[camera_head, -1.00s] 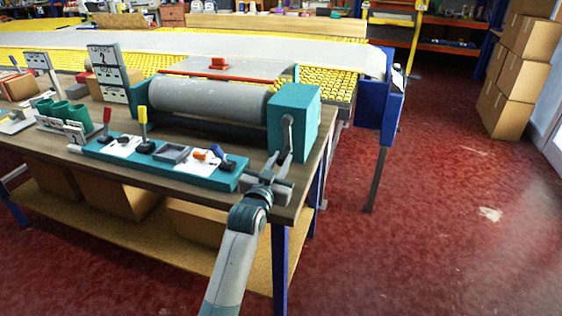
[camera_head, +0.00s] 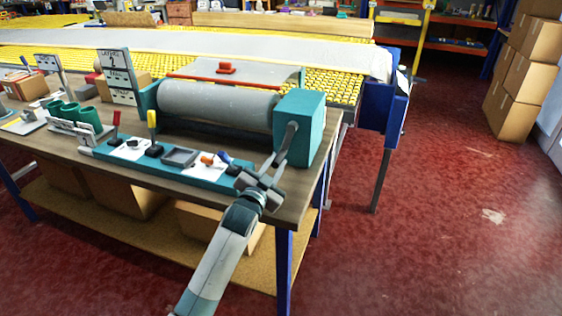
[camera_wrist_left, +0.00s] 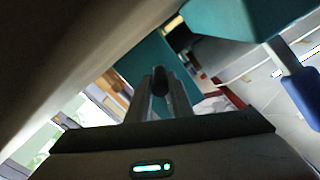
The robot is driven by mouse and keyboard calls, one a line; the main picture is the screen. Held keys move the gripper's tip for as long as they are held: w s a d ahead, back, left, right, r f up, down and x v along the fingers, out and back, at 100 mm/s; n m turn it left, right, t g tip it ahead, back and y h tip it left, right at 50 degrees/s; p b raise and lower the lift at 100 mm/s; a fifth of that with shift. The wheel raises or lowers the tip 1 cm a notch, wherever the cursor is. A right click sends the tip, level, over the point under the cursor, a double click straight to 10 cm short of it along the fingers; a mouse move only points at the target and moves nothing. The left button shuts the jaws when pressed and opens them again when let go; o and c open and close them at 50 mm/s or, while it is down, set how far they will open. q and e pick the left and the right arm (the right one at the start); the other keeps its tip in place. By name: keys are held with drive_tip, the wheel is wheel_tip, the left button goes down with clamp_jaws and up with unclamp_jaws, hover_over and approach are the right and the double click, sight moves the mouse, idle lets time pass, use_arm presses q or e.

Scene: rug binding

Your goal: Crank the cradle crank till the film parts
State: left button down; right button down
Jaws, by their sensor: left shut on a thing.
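The cradle at the bench's right end has a grey roll (camera_head: 215,106) and a teal end box (camera_head: 310,125). A dark grey crank arm (camera_head: 287,142) on the box's face slants down and to the left. My left gripper (camera_head: 271,169) is shut on the crank's handle, in front of the box. In the left wrist view a dark round grip, the crank handle (camera_wrist_left: 161,83), sits between the two fingers. A pale, thin sheet, apparently the film (camera_head: 265,72), spans behind the roll and looks unbroken. My right gripper is in neither view.
A teal tool tray (camera_head: 215,181) with small tools lies along the bench's front, close left of my left gripper. A blue conveyor post (camera_head: 387,118) stands right of the cradle. The red floor (camera_head: 450,220) to the right is clear.

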use_arm(q)
drive_tip(key=shift+w+a+r+m, duration=0.2)
drive_tip(key=shift+a+r+m, duration=0.1)
drive_tip(key=shift+a, duration=0.15)
drive_tip(key=shift+w+a+m+p, duration=0.1)
drive_tip(key=shift+a+m+p, duration=0.2)
drive_tip(key=shift+m+p, duration=0.15)
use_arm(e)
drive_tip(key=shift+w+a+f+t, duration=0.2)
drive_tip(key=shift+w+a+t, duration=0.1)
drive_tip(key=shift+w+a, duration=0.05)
use_arm(q)
drive_tip(key=c, duration=1.6)
unclamp_jaws()
drive_tip(key=shift+f, duration=0.1)
drive_tip(key=v, duration=1.7)
drive_tip(key=shift+s+b, duration=0.25)
drive_tip(key=shift+b, duration=0.15)
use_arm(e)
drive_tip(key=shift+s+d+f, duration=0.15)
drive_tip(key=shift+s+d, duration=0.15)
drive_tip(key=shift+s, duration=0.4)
